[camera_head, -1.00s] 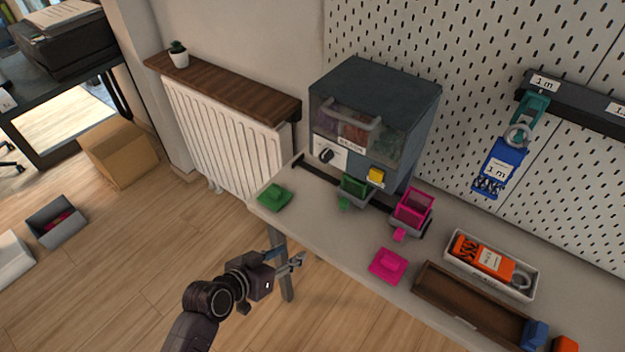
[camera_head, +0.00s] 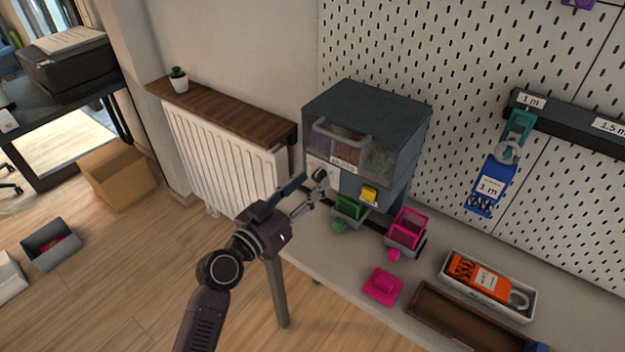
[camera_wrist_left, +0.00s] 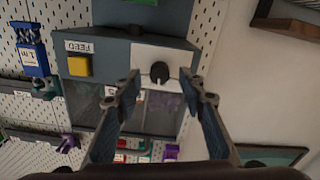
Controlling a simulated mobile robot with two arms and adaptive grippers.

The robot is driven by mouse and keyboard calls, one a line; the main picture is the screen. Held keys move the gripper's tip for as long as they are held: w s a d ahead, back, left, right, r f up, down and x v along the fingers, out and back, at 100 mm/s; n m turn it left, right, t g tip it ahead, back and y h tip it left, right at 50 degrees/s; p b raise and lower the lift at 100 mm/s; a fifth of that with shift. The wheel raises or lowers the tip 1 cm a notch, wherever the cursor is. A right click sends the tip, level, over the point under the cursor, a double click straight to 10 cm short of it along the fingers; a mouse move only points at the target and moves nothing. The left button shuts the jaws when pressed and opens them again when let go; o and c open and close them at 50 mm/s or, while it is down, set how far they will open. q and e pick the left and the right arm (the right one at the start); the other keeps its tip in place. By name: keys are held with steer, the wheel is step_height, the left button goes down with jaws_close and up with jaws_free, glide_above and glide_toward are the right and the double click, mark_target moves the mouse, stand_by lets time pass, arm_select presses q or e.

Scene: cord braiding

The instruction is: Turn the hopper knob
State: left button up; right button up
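The dark grey hopper (camera_head: 370,112) stands on the bench against the pegboard, with a clear front window. Its round black knob (camera_head: 320,175) sits on a white plate at the lower left of the front. The knob (camera_wrist_left: 159,72) also shows in the left wrist view, ahead of and between the two fingertips. My left gripper (camera_head: 311,194) is open and empty in front of the plate, close to the knob. In the wrist view the fingers (camera_wrist_left: 160,88) are spread wide with no clear contact on the knob. My right gripper is not in view.
A yellow button (camera_head: 369,195) is right of the knob. A pink lid (camera_head: 383,286), a white tray (camera_head: 450,283) and a brown tray (camera_head: 455,318) lie on the bench to the right.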

arm_select(q)
steer(key=shift+w+d, duration=0.4)
steer(key=shift+w, duration=0.2)
jaws_close()
